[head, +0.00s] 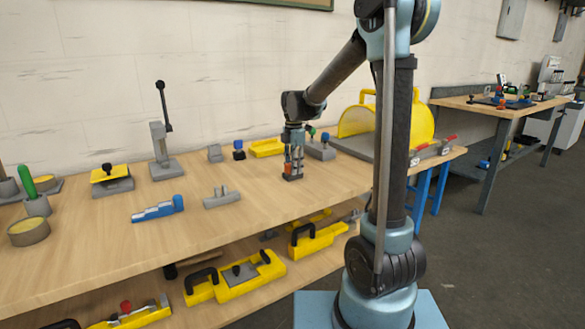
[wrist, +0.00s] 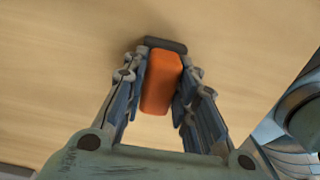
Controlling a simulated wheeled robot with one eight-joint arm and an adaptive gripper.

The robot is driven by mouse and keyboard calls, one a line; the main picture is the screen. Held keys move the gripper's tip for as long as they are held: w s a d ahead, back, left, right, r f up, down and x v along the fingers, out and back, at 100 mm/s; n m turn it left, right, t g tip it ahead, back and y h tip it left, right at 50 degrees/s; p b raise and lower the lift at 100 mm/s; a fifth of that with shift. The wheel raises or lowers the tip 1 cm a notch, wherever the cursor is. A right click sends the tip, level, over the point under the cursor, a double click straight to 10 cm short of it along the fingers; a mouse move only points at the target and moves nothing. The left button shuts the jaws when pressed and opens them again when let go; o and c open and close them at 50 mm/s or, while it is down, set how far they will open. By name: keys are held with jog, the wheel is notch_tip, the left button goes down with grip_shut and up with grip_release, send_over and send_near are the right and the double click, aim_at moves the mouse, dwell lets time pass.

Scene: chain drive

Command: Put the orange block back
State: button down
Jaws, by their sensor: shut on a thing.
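The orange block (wrist: 161,82) stands between the two fingers of my gripper (wrist: 160,92) in the wrist view. My gripper is shut on it. In the head view my gripper (head: 292,160) points down over the workbench, and a little of the orange block (head: 288,168) shows between the fingers. A dark flat piece (wrist: 165,45) lies at the far end of the block in the wrist view. It also shows in the head view just under the fingertips (head: 292,178). I cannot tell whether the block is seated in it.
The wooden workbench (head: 270,205) is clear just in front of my gripper. A grey block with coloured knobs (head: 320,150) and a yellow tray (head: 267,147) stand close behind. A blue stepped piece (head: 158,209) and a grey fixture (head: 221,197) lie to the left.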

jog(key=c, duration=1.3)
grip_release()
notch_tip(320, 180, up, 12)
jog(key=s+d+f+m, duration=0.1)
jog(key=s+d+m, duration=0.5)
jog(key=s+d, duration=0.2)
jog(key=s+d+f+m+t, duration=0.1)
jog(key=s+d+f+m, duration=0.5)
jog(key=s+f+m, duration=0.3)
jog(key=s+d+f+m+t, duration=0.1)
jog(key=s+d+f+m, duration=0.5)
jog(key=s, duration=0.9)
notch_tip(320, 180, down, 3)
jog(key=m, duration=0.3)
jog(key=shift+d+m, duration=0.3)
jog(key=shift+d, duration=0.1)
